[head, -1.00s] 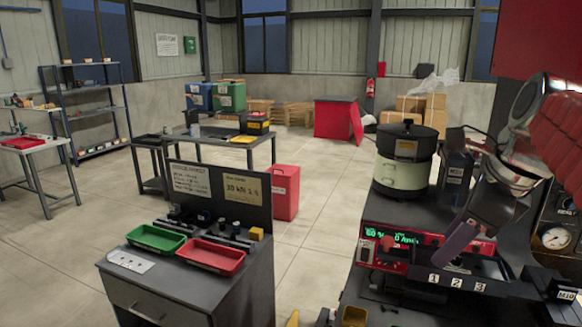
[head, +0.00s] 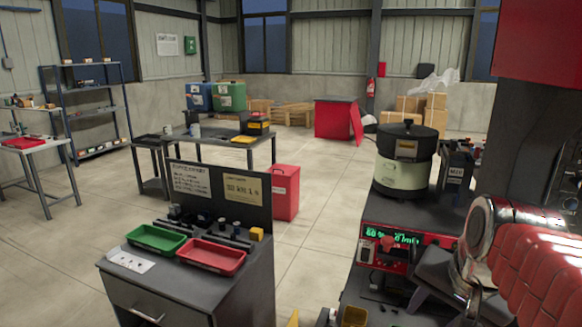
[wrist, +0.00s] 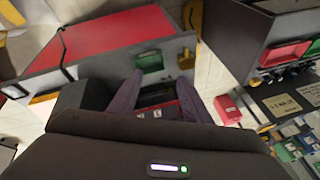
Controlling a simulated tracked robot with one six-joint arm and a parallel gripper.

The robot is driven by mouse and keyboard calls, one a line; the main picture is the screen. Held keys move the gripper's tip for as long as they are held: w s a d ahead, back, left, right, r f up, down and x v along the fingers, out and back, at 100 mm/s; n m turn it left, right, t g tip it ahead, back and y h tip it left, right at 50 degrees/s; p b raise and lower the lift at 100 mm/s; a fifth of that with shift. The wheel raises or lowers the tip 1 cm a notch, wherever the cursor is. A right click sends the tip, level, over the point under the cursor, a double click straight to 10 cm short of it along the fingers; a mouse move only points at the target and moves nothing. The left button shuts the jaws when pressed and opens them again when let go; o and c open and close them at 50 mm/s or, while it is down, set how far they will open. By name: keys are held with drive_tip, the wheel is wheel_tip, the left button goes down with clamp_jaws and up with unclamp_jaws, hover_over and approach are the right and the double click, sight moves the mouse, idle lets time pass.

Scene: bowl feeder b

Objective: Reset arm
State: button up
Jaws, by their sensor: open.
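My arm comes in from the right edge in the head view, with its red ribbed cover low in the picture. My gripper (head: 420,285) is in front of the red control unit (head: 372,237) on the dark bench, partly hiding it. In the wrist view my gripper (wrist: 158,85) shows two grey-purple fingers spread apart. Nothing is held between them. A dark and red unit with small white labels shows beyond the gap. The black-lidded bowl feeder (head: 405,160) stands upright behind the control unit, clear of my gripper.
A dark cabinet bears a green tray (head: 156,238) and a red tray (head: 211,255) at front left. A red bin (head: 285,190) stands behind it. An amber bin (head: 354,317) is at the bottom. Open floor lies between cabinet and bench.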

drive_tip(key=s+a+f+n, duration=0.6)
drive_tip(key=s+a+n, duration=0.1)
drive_tip(key=a+n, duration=0.1)
drive_tip(key=shift+a+f+t, duration=0.2)
drive_tip(key=shift+f+t, duration=0.1)
drive_tip(key=shift+t, duration=0.1)
